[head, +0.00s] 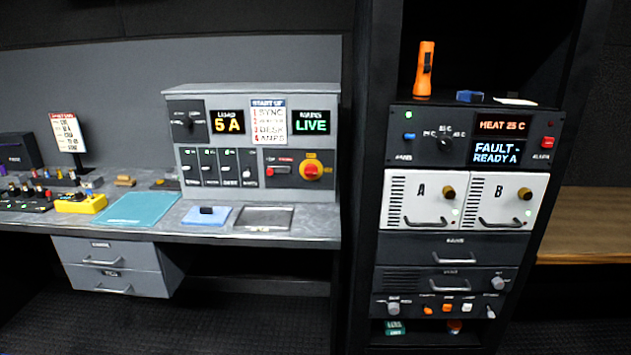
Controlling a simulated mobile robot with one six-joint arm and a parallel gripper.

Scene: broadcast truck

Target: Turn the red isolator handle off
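The red isolator handle (312,171) looks like a red knob on a yellow disc, at the lower right of the grey power panel (255,205) on the desk. Its exact turn position is too small to read. Left of it on the same dark plate is a small red bar-like part (279,170). Above the handle, a green display (311,122) reads LIVE. An amber display (226,122) reads 5 A. A printed start-up card (268,121) sits between the displays. My gripper is not in view.
Below the panel are a blue sponge-like block (206,215), a dark tray (264,218) and a teal mat (138,208). A dark equipment rack (362,180) stands right of the desk, with an orange torch (425,70) on its shelf. The floor (235,325) in front looks clear.

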